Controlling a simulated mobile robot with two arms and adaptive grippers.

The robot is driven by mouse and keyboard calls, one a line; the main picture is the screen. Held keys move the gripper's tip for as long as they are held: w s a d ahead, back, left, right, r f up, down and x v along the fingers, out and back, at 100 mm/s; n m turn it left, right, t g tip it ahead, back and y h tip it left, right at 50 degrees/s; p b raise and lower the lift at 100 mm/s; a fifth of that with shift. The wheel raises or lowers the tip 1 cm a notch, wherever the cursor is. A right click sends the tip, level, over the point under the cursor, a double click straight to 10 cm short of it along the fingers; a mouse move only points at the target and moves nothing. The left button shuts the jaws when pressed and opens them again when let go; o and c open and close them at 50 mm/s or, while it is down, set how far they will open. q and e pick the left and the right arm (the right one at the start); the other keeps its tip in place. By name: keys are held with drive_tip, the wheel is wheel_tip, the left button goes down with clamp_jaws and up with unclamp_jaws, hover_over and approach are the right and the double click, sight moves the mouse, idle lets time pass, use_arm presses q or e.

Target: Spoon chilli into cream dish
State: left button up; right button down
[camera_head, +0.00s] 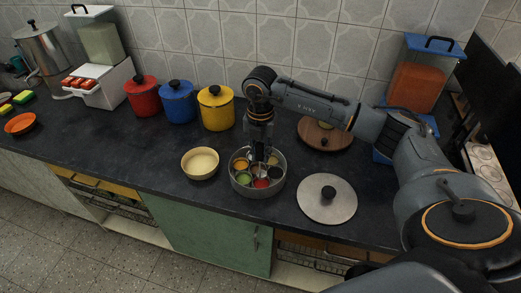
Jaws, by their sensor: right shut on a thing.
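The cream dish (200,163) is an empty-looking round bowl on the dark counter, left of the spice tin. The round steel spice tin (258,193) is open and holds several small cups of coloured powder. The red chilli (261,183) is in the front cup; green, yellow and orange powders are around it. My right gripper (260,154) points down over the tin. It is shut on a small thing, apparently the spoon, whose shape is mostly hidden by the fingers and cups. My left gripper is not in view.
A steel lid (327,198) lies right of the tin. A round wooden board (325,134) is behind it. Red (142,96), blue (178,102) and yellow (216,108) pots stand at the back.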

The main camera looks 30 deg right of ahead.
drive_tip(key=shift+f+b, duration=2.2)
drive_tip(key=shift+f, duration=1.2)
drive_tip(key=shift+r, duration=0.1)
drive_tip(key=shift+r+p, duration=2.2)
drive_tip(key=shift+r, duration=1)
wheel_tip(320, 180, up, 5)
drive_tip(key=p, duration=0.3)
hover_over(261, 178)
drive_tip(key=shift+w, duration=0.25)
